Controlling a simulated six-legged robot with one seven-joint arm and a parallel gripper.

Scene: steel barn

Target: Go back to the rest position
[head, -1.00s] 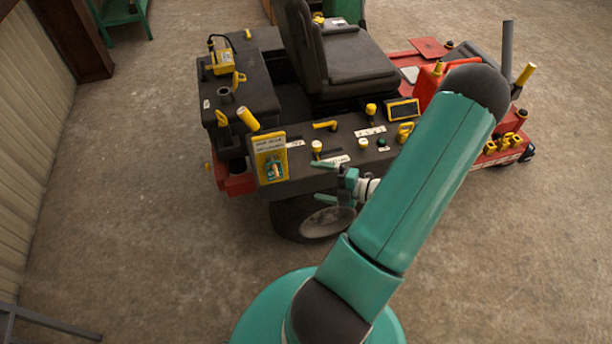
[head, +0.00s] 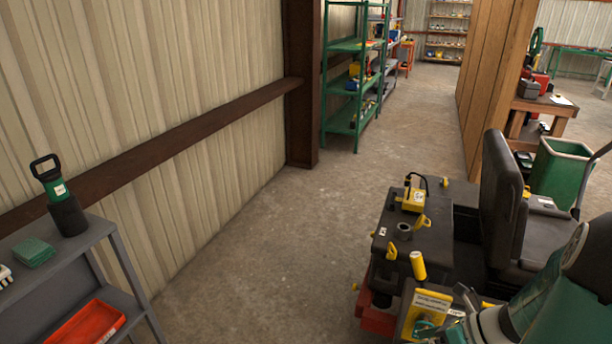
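My green arm fills the lower right corner of the head view. My gripper (head: 462,312) shows small and partly cut by the bottom edge, beside the yellow panel (head: 424,306) on the near side of the ride-on mower (head: 437,246). I cannot make out its fingers clearly, nor whether it touches the panel. I see nothing held in it.
A grey shelf (head: 62,238) stands at lower left with a green-and-black tool (head: 60,196) and a red tray (head: 88,324). A green rack (head: 343,90) stands by the wall. A green bin (head: 562,168) is behind the mower. Floor between wall and mower is clear.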

